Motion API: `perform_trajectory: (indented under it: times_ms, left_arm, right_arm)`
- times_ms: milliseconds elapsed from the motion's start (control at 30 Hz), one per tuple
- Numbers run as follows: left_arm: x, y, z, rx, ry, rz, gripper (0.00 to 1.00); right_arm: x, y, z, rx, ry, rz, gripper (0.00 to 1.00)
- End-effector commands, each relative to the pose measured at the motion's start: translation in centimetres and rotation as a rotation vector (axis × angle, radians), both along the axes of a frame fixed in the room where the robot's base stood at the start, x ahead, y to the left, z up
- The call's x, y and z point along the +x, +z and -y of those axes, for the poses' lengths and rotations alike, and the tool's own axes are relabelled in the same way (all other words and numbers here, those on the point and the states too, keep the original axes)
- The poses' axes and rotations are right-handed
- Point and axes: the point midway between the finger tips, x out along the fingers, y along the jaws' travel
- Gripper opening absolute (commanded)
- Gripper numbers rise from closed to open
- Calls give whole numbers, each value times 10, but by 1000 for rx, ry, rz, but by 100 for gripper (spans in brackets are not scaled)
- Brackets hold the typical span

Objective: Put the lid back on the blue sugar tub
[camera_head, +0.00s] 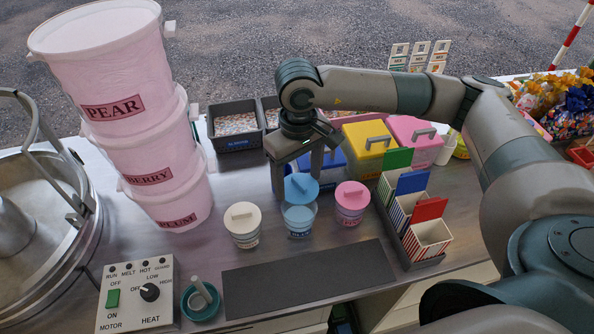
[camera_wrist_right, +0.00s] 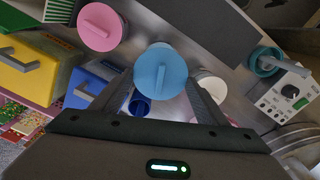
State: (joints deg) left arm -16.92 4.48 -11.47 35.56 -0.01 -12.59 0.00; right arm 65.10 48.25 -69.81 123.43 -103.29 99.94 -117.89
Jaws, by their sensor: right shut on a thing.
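The blue sugar tub (camera_head: 299,219) stands upright on the metal counter, between the white and pink tubs. Its front rim shows below the round blue lid (camera_head: 302,188). My right gripper (camera_head: 298,184) comes down from above and is shut on this lid, with a finger on either side. The lid appears slightly above the tub, overlapping the back of its mouth; the exact gap is hard to tell. In the right wrist view the lid (camera_wrist_right: 160,71) sits between the fingertips, its bar handle facing the camera, and hides the tub beneath. My left gripper is not in view.
The white tub (camera_head: 243,226) and pink tub (camera_head: 351,203) stand close on either side. A striped-carton rack (camera_head: 424,262) is to the right, blue and yellow boxes (camera_head: 369,143) behind. The dark mat (camera_head: 305,279) in front is bare. Stacked pink buckets (camera_head: 150,165) stand left.

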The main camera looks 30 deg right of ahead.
Motion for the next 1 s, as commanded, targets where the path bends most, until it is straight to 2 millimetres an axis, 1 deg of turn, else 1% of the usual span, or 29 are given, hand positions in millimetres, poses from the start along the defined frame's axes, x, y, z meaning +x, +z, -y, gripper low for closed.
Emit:
perform_trajectory:
  times_ms: [100,400,633,867,1000]
  left_arm:
    - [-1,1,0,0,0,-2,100]
    - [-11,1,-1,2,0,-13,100]
    - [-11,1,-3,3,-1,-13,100]
    - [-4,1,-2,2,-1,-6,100]
    - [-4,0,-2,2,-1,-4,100]
  right_arm:
    - [-2,1,-1,0,42,0,46]
    - [-2,1,-1,0,49,0,46]
    - [-2,-1,-1,0,48,-1,46]
    - [-2,-11,-1,0,47,-1,46]
    - [-3,-21,-1,0,48,-2,46]
